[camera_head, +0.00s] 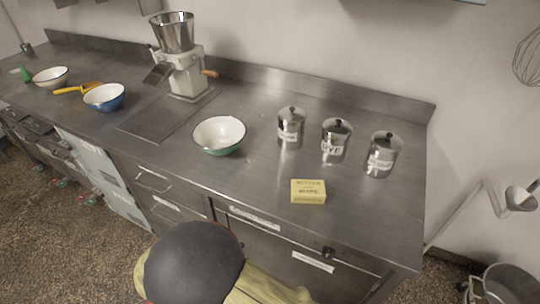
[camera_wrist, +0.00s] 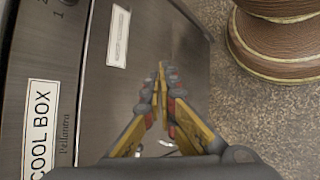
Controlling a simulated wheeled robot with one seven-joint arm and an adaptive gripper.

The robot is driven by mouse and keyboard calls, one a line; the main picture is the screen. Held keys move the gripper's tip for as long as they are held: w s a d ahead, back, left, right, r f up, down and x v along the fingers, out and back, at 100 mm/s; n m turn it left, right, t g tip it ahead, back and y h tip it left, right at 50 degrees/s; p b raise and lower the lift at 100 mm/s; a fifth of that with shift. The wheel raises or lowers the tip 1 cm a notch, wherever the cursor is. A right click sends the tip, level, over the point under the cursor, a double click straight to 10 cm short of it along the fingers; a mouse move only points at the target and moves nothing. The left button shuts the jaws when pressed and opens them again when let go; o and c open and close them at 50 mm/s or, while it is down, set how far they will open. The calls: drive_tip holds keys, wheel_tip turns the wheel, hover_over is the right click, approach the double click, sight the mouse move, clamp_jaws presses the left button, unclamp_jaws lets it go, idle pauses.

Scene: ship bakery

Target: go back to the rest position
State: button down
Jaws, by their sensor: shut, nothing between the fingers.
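My gripper (camera_wrist: 160,85) shows in the wrist view with its yellow and grey fingers together and nothing between them. It is in front of a metal cabinet front (camera_wrist: 60,70) labelled "COOL BOX". In the head view, part of my arm shows at the bottom centre, in front of the counter, and the fingers cannot be seen there.
The steel counter (camera_head: 255,175) bears a yellow butter block (camera_head: 308,191), a green bowl (camera_head: 219,135), a blue bowl (camera_head: 104,97), three lidded canisters (camera_head: 336,140) and a grinder (camera_head: 184,72). A brown ribbed round object (camera_wrist: 280,45) stands on the speckled floor.

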drive_tip(key=s+d+r+m+y+p, duration=0.1)
drive_tip(key=d+r+m+y, duration=0.2)
drive_tip(key=d+r, duration=0.5)
drive_tip(key=s+d+r+m+t+y+p, duration=0.1)
drive_tip(key=d+r+m+y, duration=0.2)
drive_tip(key=d+r, duration=0.5)
drive_tip(key=d+r+m+y+p, duration=0.2)
drive_tip(key=d+r+m, duration=0.3)
drive_tip(key=r, duration=1.7)
drive_tip(key=d+y, duration=0.1)
drive_tip(key=d, duration=0.2)
drive_tip(key=shift+s+m+t+y, duration=0.3)
drive_tip(key=shift+s+t+y, duration=0.1)
